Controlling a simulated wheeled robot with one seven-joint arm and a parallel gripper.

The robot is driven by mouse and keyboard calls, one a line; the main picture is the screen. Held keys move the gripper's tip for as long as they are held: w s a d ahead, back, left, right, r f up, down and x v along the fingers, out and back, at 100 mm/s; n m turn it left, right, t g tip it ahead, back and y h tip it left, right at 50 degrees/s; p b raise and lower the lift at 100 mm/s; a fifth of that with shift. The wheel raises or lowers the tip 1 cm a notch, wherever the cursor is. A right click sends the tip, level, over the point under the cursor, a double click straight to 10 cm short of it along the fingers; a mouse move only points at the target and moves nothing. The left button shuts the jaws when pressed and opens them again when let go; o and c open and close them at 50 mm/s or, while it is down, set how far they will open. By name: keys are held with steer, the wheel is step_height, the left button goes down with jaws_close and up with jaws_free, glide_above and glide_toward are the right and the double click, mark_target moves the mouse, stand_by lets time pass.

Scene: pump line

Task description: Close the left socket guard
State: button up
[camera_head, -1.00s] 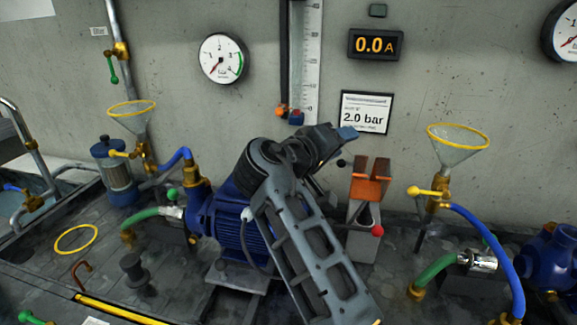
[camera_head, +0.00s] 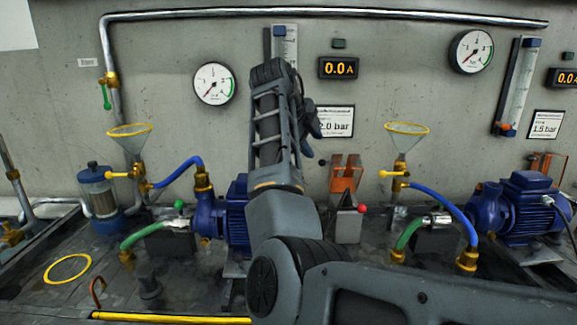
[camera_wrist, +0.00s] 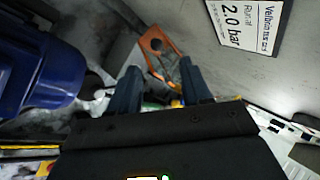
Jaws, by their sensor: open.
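The left socket guard (camera_head: 347,182) is an orange bracket with upright plates on a grey box (camera_head: 347,226) beside the left blue pump, below the "2.0 bar" sign. Whether it stands open or shut is not clear.
The left blue pump (camera_head: 236,212) stands left of the box, partly behind my arm. A funnel (camera_head: 405,140) with a yellow valve and a blue hose (camera_head: 440,199) stand close on the right. The concrete wall is behind.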

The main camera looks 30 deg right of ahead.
mark_target(321, 161)
steer(key=shift+m, duration=0.3)
steer(key=shift+a+f+x, duration=0.1)
steer(key=shift+x, duration=1.8)
steer(key=shift+a+f+x, duration=0.1)
steer(key=shift+a+x, duration=0.05)
steer(key=shift+x, duration=1.8)
jaws_close()
